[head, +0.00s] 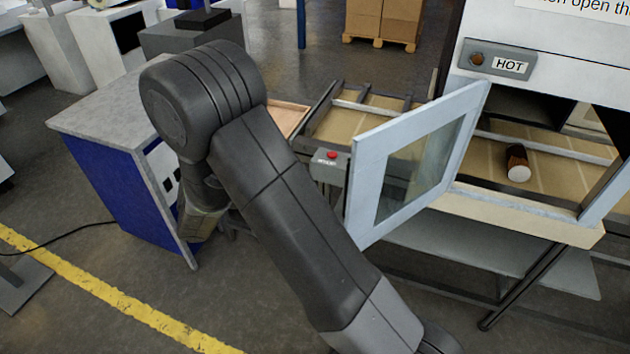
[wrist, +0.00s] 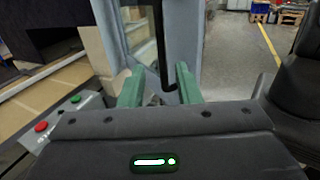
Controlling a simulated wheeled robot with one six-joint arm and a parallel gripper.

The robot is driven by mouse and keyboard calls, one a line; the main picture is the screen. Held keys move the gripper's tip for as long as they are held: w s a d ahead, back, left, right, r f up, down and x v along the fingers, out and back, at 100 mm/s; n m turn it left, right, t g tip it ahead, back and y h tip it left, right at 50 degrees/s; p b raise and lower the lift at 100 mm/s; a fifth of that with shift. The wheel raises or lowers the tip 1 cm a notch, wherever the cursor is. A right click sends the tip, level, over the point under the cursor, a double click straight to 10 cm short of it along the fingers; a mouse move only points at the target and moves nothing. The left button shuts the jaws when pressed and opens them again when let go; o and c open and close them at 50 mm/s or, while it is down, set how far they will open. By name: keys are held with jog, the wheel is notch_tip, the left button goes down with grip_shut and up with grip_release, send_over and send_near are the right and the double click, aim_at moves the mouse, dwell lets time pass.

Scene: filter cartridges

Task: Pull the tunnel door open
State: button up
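The tunnel door (head: 362,205), a pale blue-grey frame with a window, stands swung open, out from the tunnel front in the head view. In the wrist view the door (wrist: 182,45) rises just beyond my gripper (wrist: 158,88). Its black bar handle (wrist: 161,45) hangs between the two green fingers, with its lower bent end near the fingertips. The fingers are apart, with gaps visible on both sides of the handle, so my gripper is open around it and not clamped. In the head view my arm hides the gripper and the handle does not show.
A dark brown cartridge with a pale end (head: 517,165) lies on the belt inside the tunnel. A grey box with a red button (head: 331,158) sits beside the conveyor. A blue-sided cabinet (head: 125,185) stands at left. Floor (head: 270,300) in front is mostly free.

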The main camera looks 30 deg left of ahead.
jog(key=shift+p+v, duration=1.4)
jog(key=shift+v, duration=0.1)
jog(key=shift+d+f, duration=0.1)
jog(key=shift+b+x, duration=2.5)
jog(key=shift+x, duration=4.35)
